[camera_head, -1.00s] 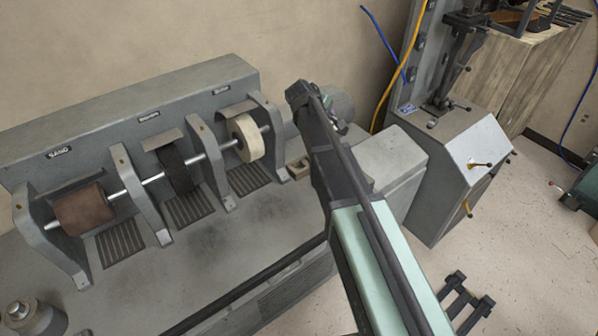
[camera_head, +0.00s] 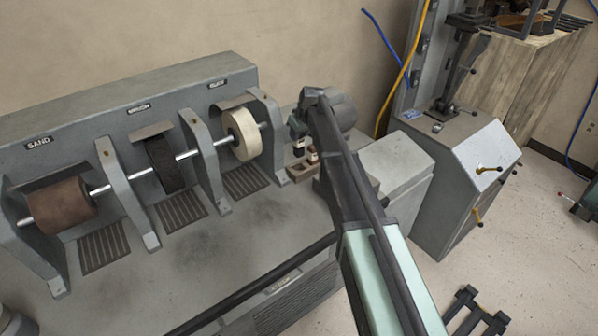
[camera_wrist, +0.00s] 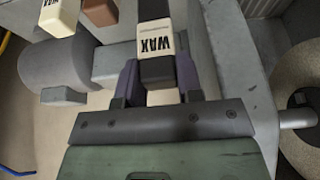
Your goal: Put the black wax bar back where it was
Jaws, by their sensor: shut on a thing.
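In the wrist view, the black wax bar (camera_wrist: 155,70) has a cream band lettered WAX and sits between the two purple fingers of my gripper (camera_wrist: 158,82). The fingers are shut on its sides. In the head view, my gripper (camera_head: 298,130) hangs at the right end of the grey machine, close over a small brown tray (camera_head: 302,173). The held bar shows there only as a small dark and pale shape below the gripper. I cannot tell whether it touches the tray.
A cream wax bar (camera_wrist: 58,16) and a brown bar (camera_wrist: 100,12) are close beside the held bar in the wrist view. The cream buffing wheel (camera_head: 241,134) and its bracket stand just left of the tray. A grey motor housing (camera_head: 338,112) is behind my arm.

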